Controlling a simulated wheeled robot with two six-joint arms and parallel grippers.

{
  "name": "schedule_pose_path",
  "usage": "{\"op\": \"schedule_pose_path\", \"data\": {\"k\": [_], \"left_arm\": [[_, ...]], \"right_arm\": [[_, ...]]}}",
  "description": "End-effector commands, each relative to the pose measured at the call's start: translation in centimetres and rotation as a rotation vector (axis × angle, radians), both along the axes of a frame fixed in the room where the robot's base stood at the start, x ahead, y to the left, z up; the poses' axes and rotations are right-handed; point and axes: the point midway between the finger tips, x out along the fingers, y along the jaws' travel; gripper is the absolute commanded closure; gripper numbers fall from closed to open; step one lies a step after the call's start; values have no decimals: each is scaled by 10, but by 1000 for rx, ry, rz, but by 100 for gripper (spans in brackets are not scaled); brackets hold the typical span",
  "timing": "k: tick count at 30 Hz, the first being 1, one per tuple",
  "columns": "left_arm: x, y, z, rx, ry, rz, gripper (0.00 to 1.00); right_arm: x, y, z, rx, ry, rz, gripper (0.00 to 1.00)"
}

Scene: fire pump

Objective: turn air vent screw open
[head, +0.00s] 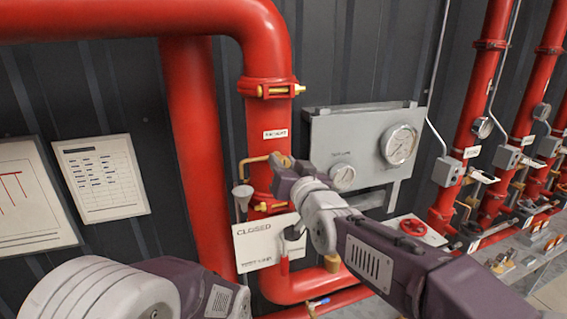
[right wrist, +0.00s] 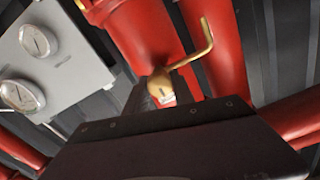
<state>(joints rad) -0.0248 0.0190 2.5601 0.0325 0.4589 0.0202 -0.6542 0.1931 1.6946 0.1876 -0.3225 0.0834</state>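The air vent is a brass fitting with a bent brass tube (head: 254,161) on the red vertical pipe (head: 262,118) in the head view. In the right wrist view the brass vent screw (right wrist: 161,86) shows beside the bent tube (right wrist: 205,42), just beyond the dark gripper body. My right gripper (head: 278,164) is at the vent, and its end covers part of the brass in the head view. Its fingertips are mostly hidden, so I cannot tell whether it is open, or touching the screw. My left gripper is not in view; only part of my left arm shows at lower left.
A grey gauge panel (head: 345,148) with two dials is just right of the vent. A white "CLOSED" sign (head: 262,242) hangs below it. Two papers are on the dark wall at left. More red pipes (head: 480,95) and a red handwheel (head: 413,227) are at right.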

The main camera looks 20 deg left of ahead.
Motion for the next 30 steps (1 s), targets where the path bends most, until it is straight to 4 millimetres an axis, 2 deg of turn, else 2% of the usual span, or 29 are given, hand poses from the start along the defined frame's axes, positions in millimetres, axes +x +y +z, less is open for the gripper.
{"op": "schedule_pose_path", "data": {"k": [8,14,30], "left_arm": [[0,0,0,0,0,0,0],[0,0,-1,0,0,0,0],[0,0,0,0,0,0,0]], "right_arm": [[0,0,0,-13,-9,-1,100],[0,0,0,-85,-58,-1,100],[0,0,1,-486,-329,-2,100]]}}
